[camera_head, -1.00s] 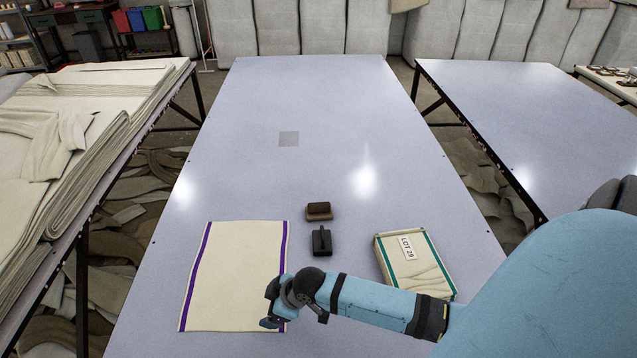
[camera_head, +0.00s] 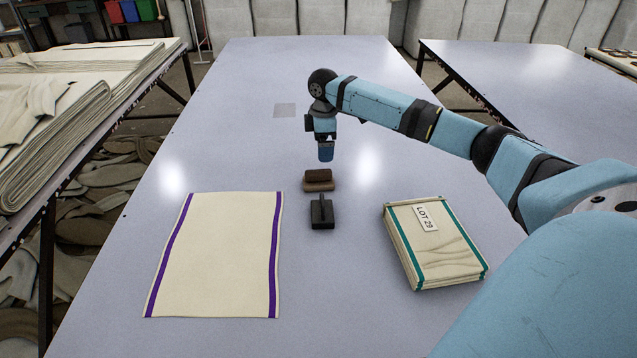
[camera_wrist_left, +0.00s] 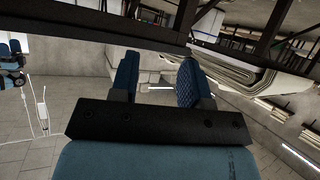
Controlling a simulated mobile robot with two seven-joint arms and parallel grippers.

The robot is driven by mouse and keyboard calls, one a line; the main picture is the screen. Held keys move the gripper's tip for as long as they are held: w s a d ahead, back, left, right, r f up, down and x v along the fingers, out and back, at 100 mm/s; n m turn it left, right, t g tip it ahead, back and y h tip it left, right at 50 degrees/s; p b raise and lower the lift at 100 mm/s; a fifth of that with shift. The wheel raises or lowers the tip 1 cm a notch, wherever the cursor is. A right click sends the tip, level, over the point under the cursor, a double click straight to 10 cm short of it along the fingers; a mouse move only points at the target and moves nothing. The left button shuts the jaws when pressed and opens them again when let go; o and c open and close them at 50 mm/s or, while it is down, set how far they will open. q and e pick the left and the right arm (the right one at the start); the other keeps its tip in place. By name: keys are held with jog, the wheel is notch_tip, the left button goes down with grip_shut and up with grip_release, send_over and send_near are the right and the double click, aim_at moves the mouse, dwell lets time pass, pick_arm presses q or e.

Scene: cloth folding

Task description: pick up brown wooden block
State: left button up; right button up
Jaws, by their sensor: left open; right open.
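The brown wooden block (camera_head: 318,180) lies on the table (camera_head: 330,85), just behind a black handled block (camera_head: 322,212). My right gripper (camera_head: 326,158) hangs straight down above the brown block, with its fingertips close over the block's far side and apart from it as far as I can tell. It is open and holds nothing that I can see. My left gripper (camera_wrist_left: 160,80) is not in the head view. The left wrist view shows its two blue padded fingers spread apart, with nothing between them.
A cream cloth with purple stripes (camera_head: 215,255) lies flat at the left front. A folded stack of cloths labelled LOT 29 (camera_head: 440,255) lies at the right. A grey square patch (camera_head: 285,110) is farther back. Another table (camera_head: 510,80) stands at the right.

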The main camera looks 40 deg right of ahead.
aim_at(320, 170)
notch_tip(320, 170, down, 7)
jog(key=shift+r+b, duration=0.1)
jog(key=shift+b, duration=0.55)
jog(key=shift+w+a+f, duration=0.1)
jog(key=shift+w+f, duration=0.05)
jog(key=shift+f, duration=0.35)
jog(key=f, duration=0.1)
jog(key=f+b, duration=0.2)
jog(key=shift+w+f, duration=0.3)
jog(key=shift+f, duration=0.35)
jog(key=c, duration=1.1)
pick_arm(q)
jog(key=shift+w+d+r+t+h, duration=0.5)
jog(key=shift+w+d+r+t, duration=0.2)
jog(key=shift+r, duration=0.2)
pick_arm(e)
jog(key=shift+c, duration=0.2)
jog(key=shift+r, duration=0.15)
